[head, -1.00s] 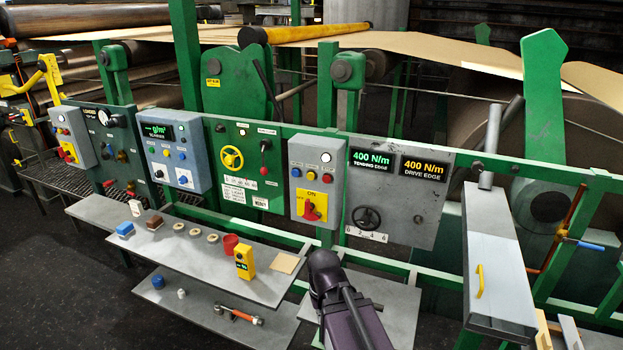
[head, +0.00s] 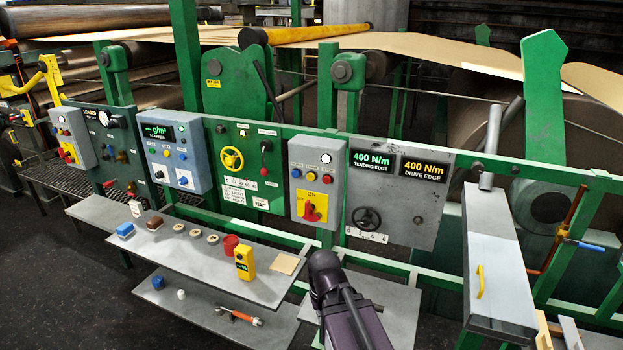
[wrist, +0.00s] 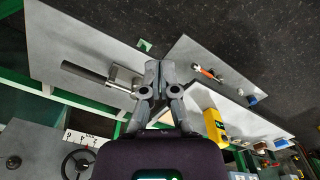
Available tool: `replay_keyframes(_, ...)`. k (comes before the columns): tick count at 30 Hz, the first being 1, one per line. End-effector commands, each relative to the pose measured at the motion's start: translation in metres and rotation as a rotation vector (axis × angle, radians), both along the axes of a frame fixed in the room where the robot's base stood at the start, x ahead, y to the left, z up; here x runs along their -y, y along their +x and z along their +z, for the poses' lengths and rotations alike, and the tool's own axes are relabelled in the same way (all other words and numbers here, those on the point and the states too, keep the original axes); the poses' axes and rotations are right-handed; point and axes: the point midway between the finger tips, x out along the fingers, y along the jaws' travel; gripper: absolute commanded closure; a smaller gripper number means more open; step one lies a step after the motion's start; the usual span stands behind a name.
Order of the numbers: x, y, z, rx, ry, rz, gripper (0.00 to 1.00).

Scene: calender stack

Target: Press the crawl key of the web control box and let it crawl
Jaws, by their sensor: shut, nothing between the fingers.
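A grey control box (head: 315,185) hangs on the green rail in the middle of the head view. It has a lit white lamp or button at the top, a row of blue, yellow and red buttons, and a red rotary switch on a yellow plate marked ON. A similar box (head: 75,138) hangs at the far left. The key lettering is too small to read, so I cannot tell which button is the crawl key. My gripper (wrist: 155,75) is shut and empty in the wrist view, apart from both boxes. The head view shows my arm below the middle box, not the fingertips.
A grey panel (head: 425,205) with a handwheel and two 400 N/m displays is right of the middle box. A shelf (head: 205,262) below holds a yellow device (head: 245,263) and small items. A white-topped box (head: 498,265) stands at the right.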

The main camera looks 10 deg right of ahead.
Motion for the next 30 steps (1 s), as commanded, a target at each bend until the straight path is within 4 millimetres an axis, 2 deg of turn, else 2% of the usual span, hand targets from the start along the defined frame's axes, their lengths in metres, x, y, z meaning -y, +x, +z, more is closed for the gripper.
replay_keyframes(14,0.0,0.0,0.0,0.0,0.0,0.0,1.0)
replay_keyframes(20,-0.002,0.008,0.0,0.021,0.016,0.005,1.0)
replay_keyframes(26,-0.012,0.038,0.002,0.106,0.077,0.019,1.0)
replay_keyframes(30,-0.023,0.073,0.006,0.215,0.15,0.03,1.0)
